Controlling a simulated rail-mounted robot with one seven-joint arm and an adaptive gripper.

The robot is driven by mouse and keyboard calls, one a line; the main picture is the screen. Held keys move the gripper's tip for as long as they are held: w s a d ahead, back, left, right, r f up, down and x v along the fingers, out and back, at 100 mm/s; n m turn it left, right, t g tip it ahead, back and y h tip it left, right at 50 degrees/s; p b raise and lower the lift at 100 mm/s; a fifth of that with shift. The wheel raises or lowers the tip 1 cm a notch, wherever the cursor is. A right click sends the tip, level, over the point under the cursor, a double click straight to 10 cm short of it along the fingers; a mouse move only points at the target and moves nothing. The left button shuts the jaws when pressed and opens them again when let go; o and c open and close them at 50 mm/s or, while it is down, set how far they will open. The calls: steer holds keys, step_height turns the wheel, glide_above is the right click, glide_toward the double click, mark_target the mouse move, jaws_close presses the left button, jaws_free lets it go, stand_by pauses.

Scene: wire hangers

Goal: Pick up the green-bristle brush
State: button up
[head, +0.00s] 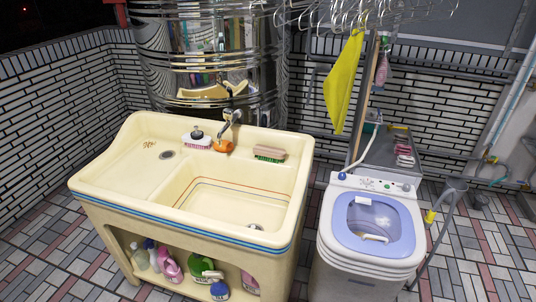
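The green-bristle brush (270,154) lies on the back ledge of the cream sink (140,190), to the right of the faucet. It has a tan-pink back on top, with green bristles showing below. A second brush (196,141), white with pink-red bristles and a dark knob on top, lies on the same ledge to the left of the faucet. My gripper is not in view.
The faucet (230,122), with an orange item (222,146) below it, stands between the brushes. Bottles (202,266) fill the shelf underneath. A small washing machine (372,228) stands right. A yellow cloth (344,82) hangs below wire hangers (350,14). The basin looks empty.

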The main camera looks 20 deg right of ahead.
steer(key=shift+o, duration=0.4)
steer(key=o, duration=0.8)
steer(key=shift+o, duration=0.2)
